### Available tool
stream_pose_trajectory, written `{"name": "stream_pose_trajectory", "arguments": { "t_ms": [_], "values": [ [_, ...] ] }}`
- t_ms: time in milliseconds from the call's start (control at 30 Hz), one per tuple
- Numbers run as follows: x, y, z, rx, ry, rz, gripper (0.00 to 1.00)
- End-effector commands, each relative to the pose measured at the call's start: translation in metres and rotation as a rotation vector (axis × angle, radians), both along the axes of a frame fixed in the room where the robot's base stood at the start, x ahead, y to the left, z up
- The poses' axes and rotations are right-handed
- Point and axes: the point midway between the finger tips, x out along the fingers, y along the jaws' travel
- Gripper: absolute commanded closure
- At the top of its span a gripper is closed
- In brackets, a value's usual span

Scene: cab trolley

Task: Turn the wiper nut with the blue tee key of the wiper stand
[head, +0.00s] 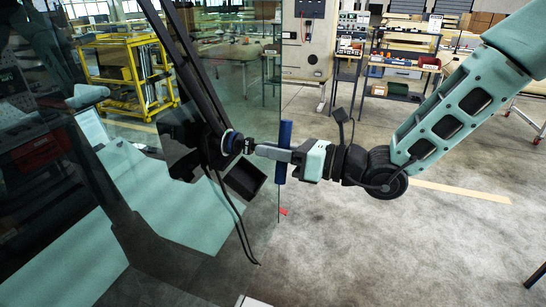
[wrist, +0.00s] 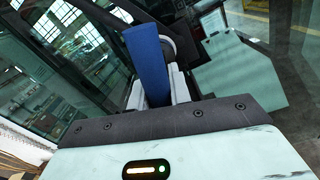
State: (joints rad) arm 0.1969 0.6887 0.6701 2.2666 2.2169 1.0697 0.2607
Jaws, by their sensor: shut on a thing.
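My gripper (head: 272,153) is shut on the blue tee key (head: 285,137), whose bar stands upright between the fingers. The key also fills the middle of the wrist view (wrist: 149,62), with a pale finger on each side. The key points left toward the wiper pivot (head: 232,142) at the lower end of the black wiper arm (head: 184,50). In the wrist view a round dark and pale part (wrist: 187,45) shows just behind the key. The wiper nut is hidden, and I cannot tell whether the key sits on it.
Glass panes (head: 245,60) of the cab stand close behind and left of my gripper. A dark box-shaped part (head: 245,178) and a hanging black cable (head: 240,225) are just below the pivot. A yellow trolley (head: 125,75) and workbenches (head: 405,68) stand farther back. Open floor (head: 400,240) lies to the right.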

Motion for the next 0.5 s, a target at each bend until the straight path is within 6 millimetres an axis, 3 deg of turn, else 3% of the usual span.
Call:
{"name": "stream_pose_trajectory", "arguments": {
  "t_ms": [300,500],
  "values": [
    [-0.0005,0.0007,-0.0037,-0.075,-0.212,0.001,1.0],
    [-0.0006,0.0007,-0.0004,-0.095,-0.266,0.001,1.0]
  ]
}}
